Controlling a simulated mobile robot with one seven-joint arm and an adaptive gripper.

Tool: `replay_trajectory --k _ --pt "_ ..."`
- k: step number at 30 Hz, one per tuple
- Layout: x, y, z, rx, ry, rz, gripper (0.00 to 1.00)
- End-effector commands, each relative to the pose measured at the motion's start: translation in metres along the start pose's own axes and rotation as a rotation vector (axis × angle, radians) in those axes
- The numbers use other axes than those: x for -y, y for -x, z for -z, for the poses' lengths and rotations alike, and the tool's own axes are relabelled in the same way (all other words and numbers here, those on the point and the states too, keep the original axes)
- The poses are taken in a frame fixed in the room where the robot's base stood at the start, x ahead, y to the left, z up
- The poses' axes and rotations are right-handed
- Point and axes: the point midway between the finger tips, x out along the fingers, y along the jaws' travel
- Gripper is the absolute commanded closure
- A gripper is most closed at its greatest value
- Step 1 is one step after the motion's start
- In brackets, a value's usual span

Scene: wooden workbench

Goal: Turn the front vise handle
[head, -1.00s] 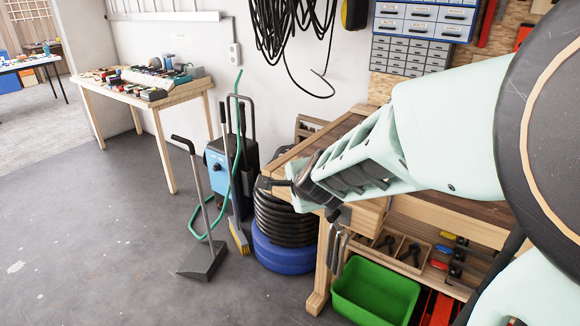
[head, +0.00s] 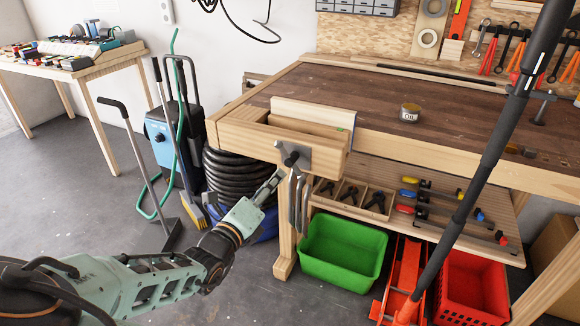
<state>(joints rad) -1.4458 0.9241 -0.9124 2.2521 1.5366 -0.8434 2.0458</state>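The front vise (head: 235,135) is a pale wooden jaw at the left front corner of the workbench. A metal plate with a dark hub sits on its front face. The vise handle (head: 281,151) is a short grey bar crossing that hub, tilted. My gripper (head: 278,178) reaches up from the lower left and ends just below and left of the handle. The fingertips are small and close to the handle's lower part; I cannot tell whether they touch it. I cannot tell whether they are open or shut.
Grey metal tools (head: 298,205) hang just right of my gripper, below the vise. A green bin (head: 343,250), an orange jack (head: 400,280) and a red crate (head: 473,288) stand below the bench. A black hose coil (head: 235,180) is behind my arm.

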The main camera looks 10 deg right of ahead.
Motion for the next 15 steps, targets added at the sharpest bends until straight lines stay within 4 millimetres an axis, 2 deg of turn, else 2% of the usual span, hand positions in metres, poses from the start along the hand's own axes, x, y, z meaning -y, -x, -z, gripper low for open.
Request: replay_trajectory --k 5,8,15 --pt "0.003 -0.004 -0.001 0.015 -0.032 0.033 0.64" --pt "0.003 -0.018 0.0 0.013 -0.031 0.033 0.64" --pt "0.003 -0.065 0.001 0.012 -0.028 0.031 0.64"
